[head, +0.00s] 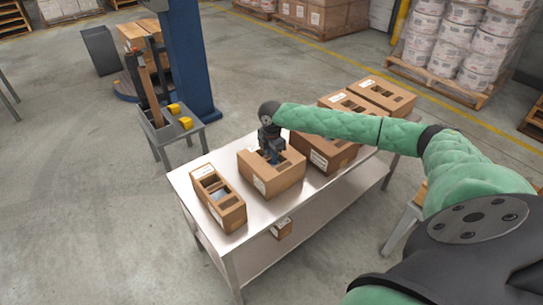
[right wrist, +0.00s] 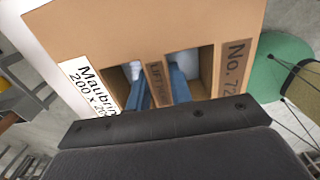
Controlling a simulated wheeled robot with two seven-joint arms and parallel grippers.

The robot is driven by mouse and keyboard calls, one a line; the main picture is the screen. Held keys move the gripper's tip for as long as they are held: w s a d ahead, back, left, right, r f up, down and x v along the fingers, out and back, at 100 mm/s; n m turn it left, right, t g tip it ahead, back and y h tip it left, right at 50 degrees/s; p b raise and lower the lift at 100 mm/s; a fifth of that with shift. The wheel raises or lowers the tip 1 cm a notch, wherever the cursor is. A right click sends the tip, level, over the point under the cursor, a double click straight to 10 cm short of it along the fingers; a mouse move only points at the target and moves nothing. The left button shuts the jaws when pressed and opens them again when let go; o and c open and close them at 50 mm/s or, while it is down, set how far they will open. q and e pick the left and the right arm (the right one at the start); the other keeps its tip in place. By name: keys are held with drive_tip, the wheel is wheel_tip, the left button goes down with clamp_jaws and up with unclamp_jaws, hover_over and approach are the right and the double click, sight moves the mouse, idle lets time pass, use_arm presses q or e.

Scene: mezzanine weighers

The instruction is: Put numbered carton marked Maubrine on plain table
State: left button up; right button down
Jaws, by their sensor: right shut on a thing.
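The numbered carton (head: 262,183) is brown, with a white label on its side, and is at the metal table (head: 235,238) between other cartons. I cannot tell whether its base touches the tabletop. In the right wrist view the carton (right wrist: 150,30) shows "Maubrin…" on a white label and "No. 72" on a brown patch. My right gripper (head: 272,152) comes down from above. Its blue fingers go into the carton's two top openings and are shut on the strip between them (right wrist: 158,85). My left gripper is not in view.
A narrow open carton (head: 218,205) stands at the table's left end. Several cartons (head: 375,95) stand to the right, and another (head: 282,228) is on the lower shelf. A small grey table (head: 165,135) with yellow-handled items is behind left. A blue column (head: 190,60) rises beside it.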

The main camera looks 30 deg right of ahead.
drive_tip(key=c, duration=1.3)
unclamp_jaws()
drive_tip(key=shift+f, duration=0.1)
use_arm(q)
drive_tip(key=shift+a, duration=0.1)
use_arm(e)
drive_tip(key=shift+o, duration=0.2)
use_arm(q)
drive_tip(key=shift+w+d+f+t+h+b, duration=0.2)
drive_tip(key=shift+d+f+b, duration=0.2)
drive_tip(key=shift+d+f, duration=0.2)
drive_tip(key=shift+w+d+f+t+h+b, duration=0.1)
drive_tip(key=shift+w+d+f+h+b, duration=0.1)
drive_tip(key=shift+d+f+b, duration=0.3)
use_arm(e)
wheel_tip(320, 180, up, 12)
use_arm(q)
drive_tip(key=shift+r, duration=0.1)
